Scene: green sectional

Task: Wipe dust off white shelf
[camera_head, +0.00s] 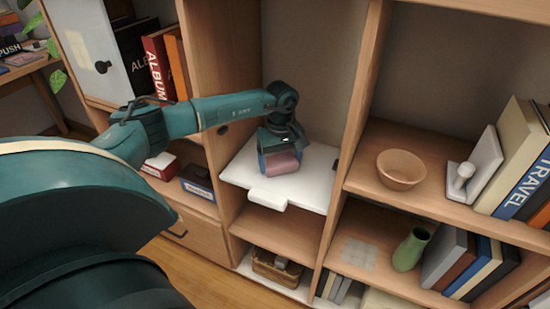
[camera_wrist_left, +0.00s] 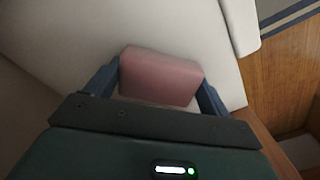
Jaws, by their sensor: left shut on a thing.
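The white shelf (camera_head: 237,172) is a flat white board set in the middle of the wooden unit. It also fills much of the left wrist view (camera_wrist_left: 60,45). My left gripper (camera_head: 279,153) is over the board, shut on a pink block-like sponge (camera_head: 283,163). In the left wrist view the sponge (camera_wrist_left: 160,76) sits between the two blue fingers (camera_wrist_left: 158,88), close to or on the white surface; I cannot tell if it touches. No dust shows clearly on the visible part of the white shelf. My right gripper is not in view.
Wooden uprights flank the white shelf. A bowl (camera_head: 400,169) and books (camera_head: 520,165) stand on the right shelf. A green vase (camera_head: 411,249) stands below them, beside a greyish patch (camera_head: 358,253). A basket (camera_head: 276,268) sits low under the white shelf.

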